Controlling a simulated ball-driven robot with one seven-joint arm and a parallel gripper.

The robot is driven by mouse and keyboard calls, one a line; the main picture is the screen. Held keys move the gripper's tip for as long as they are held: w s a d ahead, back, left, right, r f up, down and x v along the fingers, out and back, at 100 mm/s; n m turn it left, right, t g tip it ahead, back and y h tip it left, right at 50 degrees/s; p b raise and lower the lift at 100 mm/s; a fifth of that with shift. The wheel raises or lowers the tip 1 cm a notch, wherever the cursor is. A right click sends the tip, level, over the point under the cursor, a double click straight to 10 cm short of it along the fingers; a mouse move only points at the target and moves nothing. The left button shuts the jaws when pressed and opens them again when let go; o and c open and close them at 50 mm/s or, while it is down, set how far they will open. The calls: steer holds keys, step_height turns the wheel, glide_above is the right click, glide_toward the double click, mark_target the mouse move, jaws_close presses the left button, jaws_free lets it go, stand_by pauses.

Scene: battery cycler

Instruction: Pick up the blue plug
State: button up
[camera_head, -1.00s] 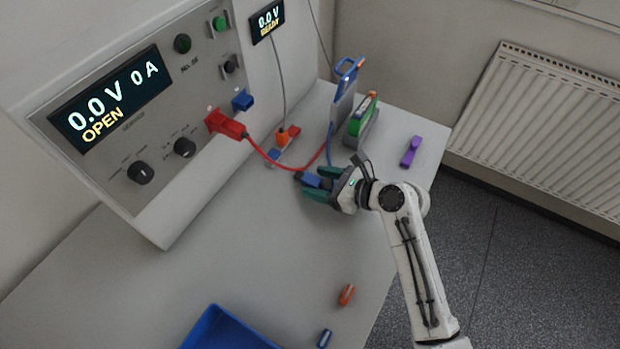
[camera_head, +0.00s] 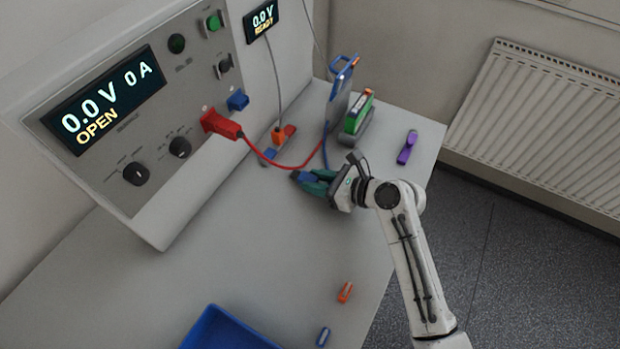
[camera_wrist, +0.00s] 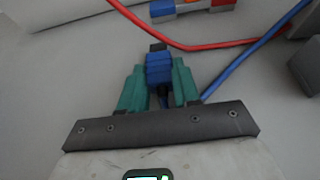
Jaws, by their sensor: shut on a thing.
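The blue plug (camera_wrist: 159,68) sits between the two green fingers of my gripper (camera_wrist: 159,80) in the wrist view. The fingers touch it on both sides, and its dark tip points away from the wrist. In the head view, my gripper (camera_head: 314,181) is low over the table, with a bit of the blue plug (camera_head: 303,176) showing at the fingertips. A blue cable runs from near the gripper toward the upper right in the wrist view. I cannot tell whether the plug is clear of the table.
A red plug (camera_head: 221,124) sits in the cycler panel, its red cable drooping near my gripper. A blue socket (camera_head: 238,101) is beside it. A green battery (camera_head: 357,115) stands in a holder behind. A blue tray (camera_head: 225,330) is at the front; the middle table is clear.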

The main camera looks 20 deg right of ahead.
steer(key=shift+r, duration=0.1)
steer(key=shift+r, duration=0.5)
steer(key=s+a+r, duration=0.1)
steer(key=s+r, duration=1.1)
steer(key=s, duration=0.2)
step_height(320, 180, up, 4)
steer(key=p, duration=0.3)
glide_above(297, 173)
steer(key=shift+w+a+b, duration=0.5)
steer(key=shift+w+a, duration=0.1)
steer(key=shift+w, duration=0.15)
steer(key=shift+w+a+b, duration=0.5)
steer(key=shift+w+a, duration=0.05)
steer(key=shift+w, duration=0.2)
steer(key=shift+r+p, duration=0.1)
steer(key=shift+p, duration=2.1)
